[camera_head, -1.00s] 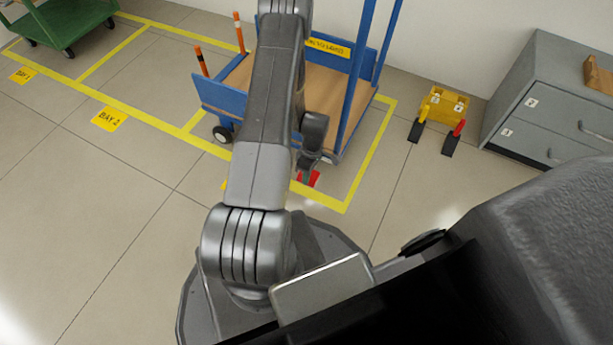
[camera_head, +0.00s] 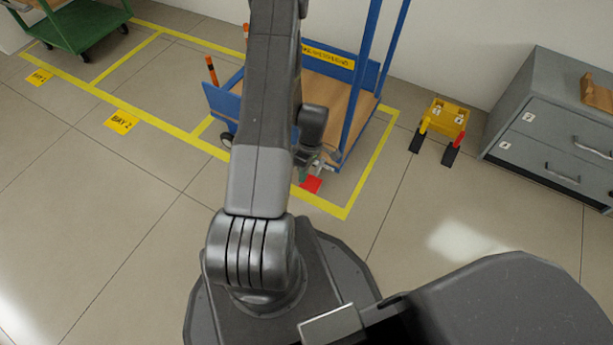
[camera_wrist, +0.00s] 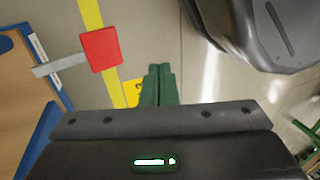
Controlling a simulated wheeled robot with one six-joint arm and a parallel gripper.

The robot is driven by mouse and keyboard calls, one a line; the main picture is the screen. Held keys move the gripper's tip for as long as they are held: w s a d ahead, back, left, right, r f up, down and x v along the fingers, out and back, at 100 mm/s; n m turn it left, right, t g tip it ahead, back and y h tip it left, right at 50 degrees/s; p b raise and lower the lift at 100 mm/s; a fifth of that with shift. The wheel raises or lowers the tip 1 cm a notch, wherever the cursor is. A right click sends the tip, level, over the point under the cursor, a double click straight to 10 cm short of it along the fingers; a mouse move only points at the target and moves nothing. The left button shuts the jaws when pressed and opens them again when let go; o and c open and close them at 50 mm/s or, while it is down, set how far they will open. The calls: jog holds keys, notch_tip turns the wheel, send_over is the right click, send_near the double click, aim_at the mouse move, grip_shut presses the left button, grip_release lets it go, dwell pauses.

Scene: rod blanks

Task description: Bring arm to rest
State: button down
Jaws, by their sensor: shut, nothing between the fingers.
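My arm reaches out over the floor in the head view, toward the blue cart. My gripper shows in the wrist view (camera_wrist: 159,83) with its two green fingers together and nothing between them. In the head view my gripper (camera_head: 304,173) is small and partly hidden beside the arm, close to the cart's near corner. A red pad (camera_wrist: 101,49) on a metal bar sticks out from the cart, left of the fingers in the wrist view and apart from them. The red pad also shows in the head view (camera_head: 312,184).
The blue cart (camera_head: 222,101) with a wooden deck stands inside yellow floor lines. A green cart (camera_head: 99,22) is at the far left. A yellow box (camera_head: 446,116) with wheel chocks and a grey drawer cabinet (camera_head: 550,155) stand at the right. The floor at left is clear.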

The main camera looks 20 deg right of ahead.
jog(key=shift+s+a+r, duration=0.15)
jog(key=shift+a+r, duration=0.05)
jog(key=shift+r, duration=0.75)
jog(key=shift+f, duration=0.1)
